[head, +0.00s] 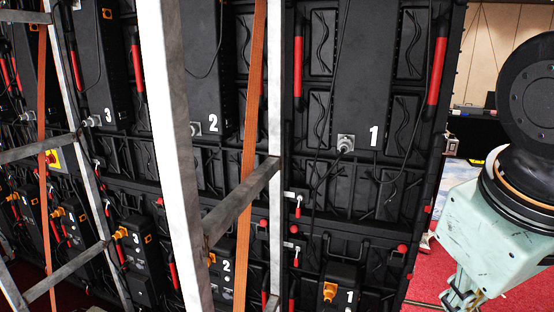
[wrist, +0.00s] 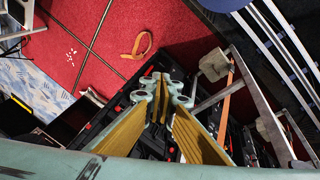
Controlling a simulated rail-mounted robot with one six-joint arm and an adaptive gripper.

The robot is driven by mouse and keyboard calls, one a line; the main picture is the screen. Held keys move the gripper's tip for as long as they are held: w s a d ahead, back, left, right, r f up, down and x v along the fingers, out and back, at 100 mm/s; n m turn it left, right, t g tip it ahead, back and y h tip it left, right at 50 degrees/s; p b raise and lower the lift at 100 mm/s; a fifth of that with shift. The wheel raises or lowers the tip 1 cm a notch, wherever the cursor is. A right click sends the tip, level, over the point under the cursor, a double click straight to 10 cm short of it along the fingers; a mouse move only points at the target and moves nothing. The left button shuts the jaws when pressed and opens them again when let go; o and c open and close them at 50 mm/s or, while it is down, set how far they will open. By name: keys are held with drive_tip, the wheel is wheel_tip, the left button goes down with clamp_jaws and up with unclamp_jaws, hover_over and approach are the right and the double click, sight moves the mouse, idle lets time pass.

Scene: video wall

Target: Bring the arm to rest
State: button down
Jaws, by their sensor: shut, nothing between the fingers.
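My gripper (wrist: 160,84) shows in the wrist view, with mint-green knuckles and yellow-brown finger pads. The fingers meet at their tips and hold nothing. Dark equipment and red floor lie beyond them. In the head view, part of my mint-green and black arm (head: 490,225) stands at the right edge, to the right of the video wall (head: 400,100). The fingertips cannot be made out in the head view.
Grey metal bars (head: 170,120) and orange straps (head: 252,110) stand before the black numbered panels. Plugged cables hang on them. Red carpet (wrist: 185,25) is open in the wrist view, with an orange loop (wrist: 137,47) lying on it. Metal framing (wrist: 255,110) is at right.

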drive_tip(key=s+a+r+m+y, duration=0.1)
drive_tip(key=s+a+m+y, duration=0.1)
drive_tip(key=s+a, duration=0.3)
drive_tip(key=shift+s+a+r+m, duration=0.15)
drive_tip(key=shift+s+r+m, duration=0.1)
drive_tip(key=shift+m, duration=0.25)
drive_tip(key=c, duration=3.4)
unclamp_jaws()
